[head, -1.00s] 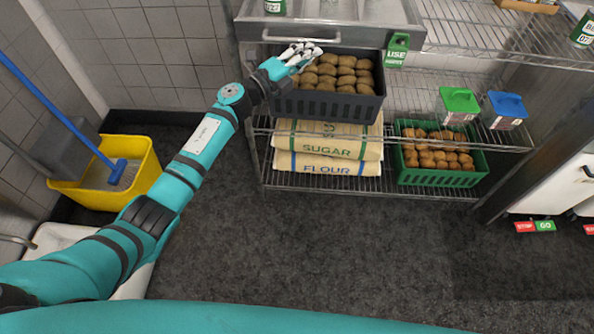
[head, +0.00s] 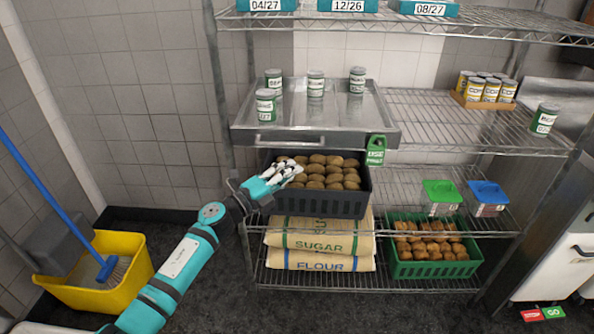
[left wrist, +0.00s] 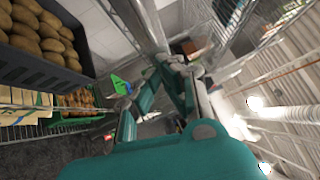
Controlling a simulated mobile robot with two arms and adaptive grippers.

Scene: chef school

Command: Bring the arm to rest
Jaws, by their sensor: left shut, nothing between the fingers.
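My left arm (head: 172,276) reaches up from the lower left in the head view. Its gripper (head: 290,171) is shut and empty, in front of the left part of a dark crate of potatoes (head: 318,201). I cannot tell whether it touches the crate. In the left wrist view the gripper's fingers (left wrist: 176,66) meet at their tips with nothing between them. The crate also shows at the upper left there (left wrist: 35,62). My right gripper is not in view.
Sugar and flour sacks (head: 318,243) and a green crate (head: 430,269) lie on the lower shelf. A metal tray (head: 320,133) holding several cans sits above the dark crate. A yellow mop bucket (head: 95,285) stands at the left. Dark floor (head: 340,310) is clear in front.

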